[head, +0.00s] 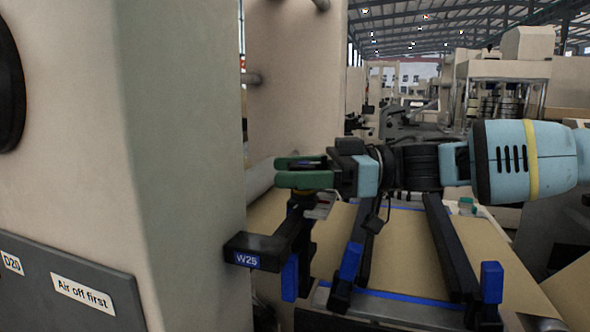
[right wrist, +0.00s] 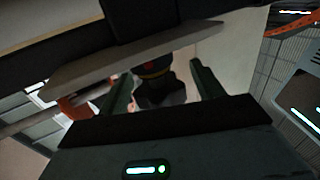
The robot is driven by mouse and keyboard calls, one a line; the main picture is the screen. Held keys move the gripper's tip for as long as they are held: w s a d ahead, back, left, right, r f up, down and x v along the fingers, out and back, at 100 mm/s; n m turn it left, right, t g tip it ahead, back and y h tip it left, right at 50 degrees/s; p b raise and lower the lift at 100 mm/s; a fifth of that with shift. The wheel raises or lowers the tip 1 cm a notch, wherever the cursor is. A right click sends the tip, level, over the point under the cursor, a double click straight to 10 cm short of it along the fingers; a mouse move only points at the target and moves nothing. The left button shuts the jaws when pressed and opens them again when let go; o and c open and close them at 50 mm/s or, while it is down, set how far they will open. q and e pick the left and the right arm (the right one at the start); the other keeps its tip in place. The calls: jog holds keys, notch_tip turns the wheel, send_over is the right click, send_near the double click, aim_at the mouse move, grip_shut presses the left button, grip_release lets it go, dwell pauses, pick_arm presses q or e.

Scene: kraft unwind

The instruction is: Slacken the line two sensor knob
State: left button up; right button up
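My right gripper (head: 284,171) reaches in from the right in the head view, its two green fingers level and apart above a black bracket (head: 262,246) labelled W25. In the right wrist view the open fingers (right wrist: 162,74) stand on either side of a dark knob (right wrist: 160,92) with a yellow and red band. Gaps show between the knob and both fingers. In the head view the fingers mostly hide the knob. Whether this is the line two knob cannot be read. My left gripper is not in view.
A large beige machine column (head: 185,130) stands close on the left, with a plate reading "Air off first" (head: 83,294). Brown kraft web (head: 410,250) runs below the arm, crossed by dark bars (head: 450,245) with blue ends. A pale flat plate (right wrist: 130,65) hangs close above the fingers.

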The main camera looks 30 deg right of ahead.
jog(key=p+v, duration=0.1)
jog(key=v, duration=0.6)
jog(key=shift+s+d, duration=0.2)
jog(key=shift+d, duration=0.15)
dwell(0.4)
